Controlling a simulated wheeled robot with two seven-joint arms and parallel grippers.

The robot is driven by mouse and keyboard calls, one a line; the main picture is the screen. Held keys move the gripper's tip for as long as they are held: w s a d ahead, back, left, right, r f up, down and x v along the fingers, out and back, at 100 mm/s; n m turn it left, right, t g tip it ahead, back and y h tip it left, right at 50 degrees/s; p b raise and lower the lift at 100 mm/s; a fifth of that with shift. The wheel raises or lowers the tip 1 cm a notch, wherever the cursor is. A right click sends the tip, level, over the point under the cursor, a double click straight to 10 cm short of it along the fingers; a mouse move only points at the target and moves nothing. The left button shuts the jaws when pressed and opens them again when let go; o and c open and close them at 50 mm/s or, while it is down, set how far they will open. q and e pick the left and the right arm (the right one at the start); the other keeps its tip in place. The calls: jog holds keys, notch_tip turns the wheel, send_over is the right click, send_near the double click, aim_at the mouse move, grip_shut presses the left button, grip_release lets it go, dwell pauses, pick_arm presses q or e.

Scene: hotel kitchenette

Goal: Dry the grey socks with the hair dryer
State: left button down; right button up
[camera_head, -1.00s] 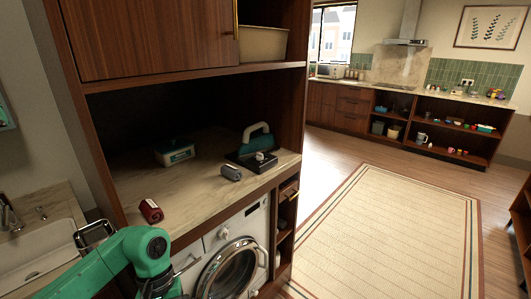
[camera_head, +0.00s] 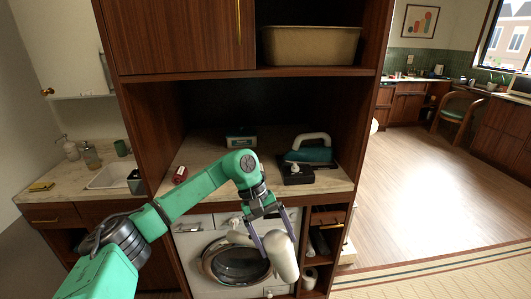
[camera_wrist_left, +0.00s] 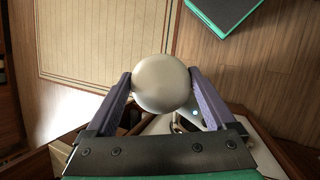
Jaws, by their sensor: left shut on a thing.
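My left gripper (camera_head: 268,243) is shut on a pale, rounded thing that looks like the hair dryer (camera_head: 284,258). It holds it in front of the washing machine, below the counter edge. In the left wrist view the hair dryer's round end (camera_wrist_left: 162,84) sits between the two fingers, with a pale part and a small blue spot below it. I do not make out the grey socks now; my left arm covers part of the counter where a grey roll lay earlier. My right gripper is not in view.
The counter (camera_head: 215,150) above the washing machine (camera_head: 193,247) bears a red roll (camera_head: 180,174), a teal and white box (camera_head: 241,138), a teal iron (camera_head: 312,154) and a black box (camera_head: 297,175). A sink (camera_head: 108,177) is at left. Open floor (camera_head: 430,190) lies right.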

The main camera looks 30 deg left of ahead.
pick_arm(q)
jog(key=w+a+r+n+t+y+p, duration=0.1)
jog(key=a+r+n+t, duration=0.25)
jog(key=r, duration=0.55)
jog(key=w+a+r+n+t+y+p, duration=0.25)
jog(key=a+r+n, duration=0.2)
jog(key=r, duration=0.45)
jog(key=w+a+r+n+t+y+p, duration=0.1)
jog(key=a+r+n+t, duration=0.25)
jog(key=r, duration=0.55)
jog(key=w+a+f+b, duration=0.1)
jog(key=w+f+b, duration=0.2)
jog(key=w+f, duration=0.1)
jog(key=shift+a+f+n, duration=0.3)
jog(key=shift+f+n, duration=0.15)
jog(key=shift+f, duration=0.2)
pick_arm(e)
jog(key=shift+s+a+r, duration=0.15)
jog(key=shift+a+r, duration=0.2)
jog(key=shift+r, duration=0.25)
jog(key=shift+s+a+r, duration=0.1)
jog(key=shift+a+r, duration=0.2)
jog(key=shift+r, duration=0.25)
pick_arm(q)
jog(key=shift+s, duration=0.1)
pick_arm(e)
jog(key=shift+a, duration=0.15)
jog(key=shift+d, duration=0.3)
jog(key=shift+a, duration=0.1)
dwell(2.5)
